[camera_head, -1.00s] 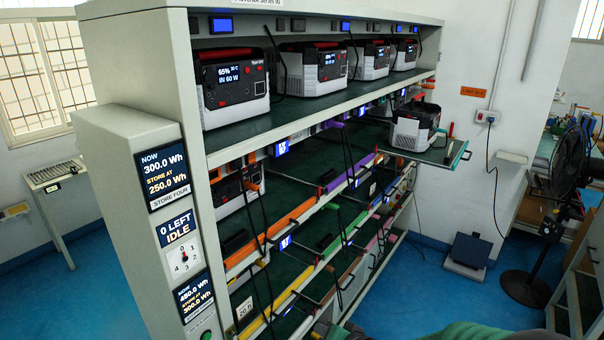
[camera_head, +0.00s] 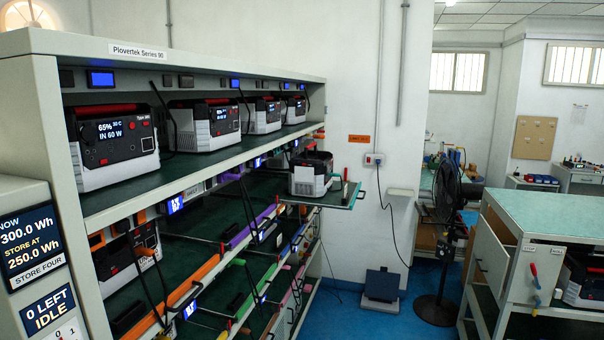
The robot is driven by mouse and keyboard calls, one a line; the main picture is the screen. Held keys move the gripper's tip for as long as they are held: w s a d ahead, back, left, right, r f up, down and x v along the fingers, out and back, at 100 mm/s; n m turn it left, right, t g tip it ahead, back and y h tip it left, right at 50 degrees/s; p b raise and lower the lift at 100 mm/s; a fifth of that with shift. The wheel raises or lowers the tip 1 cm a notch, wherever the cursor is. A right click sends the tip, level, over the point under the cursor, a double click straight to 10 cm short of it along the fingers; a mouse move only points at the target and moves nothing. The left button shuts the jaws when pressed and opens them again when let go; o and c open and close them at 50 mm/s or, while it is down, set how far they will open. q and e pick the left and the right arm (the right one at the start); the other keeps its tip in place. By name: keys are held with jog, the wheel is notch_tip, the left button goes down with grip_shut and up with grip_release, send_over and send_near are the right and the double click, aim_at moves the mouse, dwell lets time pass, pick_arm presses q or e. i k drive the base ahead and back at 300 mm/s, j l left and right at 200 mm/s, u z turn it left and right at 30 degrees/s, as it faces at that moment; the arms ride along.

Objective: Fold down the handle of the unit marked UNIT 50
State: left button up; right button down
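No label reading UNIT 50 can be made out. A white and black power unit (camera_head: 312,172) stands upright on a pulled-out green tray (camera_head: 343,196) at the far end of the rack. Its marking is too small to read, and I cannot tell how its handle sits. Several similar units stand on the top shelf, the nearest one (camera_head: 112,145) showing 65% and a red handle along its top. Another unit (camera_head: 126,250) sits on a lower shelf at the left, partly hidden by the shelf and cables. Neither of my grippers is in view.
The rack (camera_head: 205,58) fills the left. A workbench (camera_head: 560,213) with another unit (camera_head: 583,280) under it stands at the right. A black fan (camera_head: 440,235) and a floor scale (camera_head: 382,286) stand beyond. Blue floor is open between rack and bench.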

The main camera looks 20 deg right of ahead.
aim_at(315, 143)
jog(key=i+l, duration=0.3)
jog(key=l, duration=0.15)
jog(key=i+l, duration=0.25)
jog(key=l, duration=0.2)
jog(key=i+l, duration=0.3)
jog(key=l, duration=0.2)
jog(key=i+l, duration=0.3)
jog(key=l, duration=0.15)
jog(key=i+l, duration=0.25)
jog(key=l, duration=0.2)
jog(key=i+l+u, duration=0.25)
jog(key=l, duration=0.15)
jog(key=i+l+u, duration=0.2)
jog(key=l, duration=0.25)
jog(key=i+l+u, duration=0.1)
jog(key=l+u, duration=0.15)
jog(key=l, duration=0.2)
jog(key=i+l+u, duration=0.1)
jog(key=l+u, duration=0.15)
jog(key=l, duration=0.25)
jog(key=l+u, duration=0.25)
jog(key=l, duration=0.25)
jog(key=i, duration=0.05)
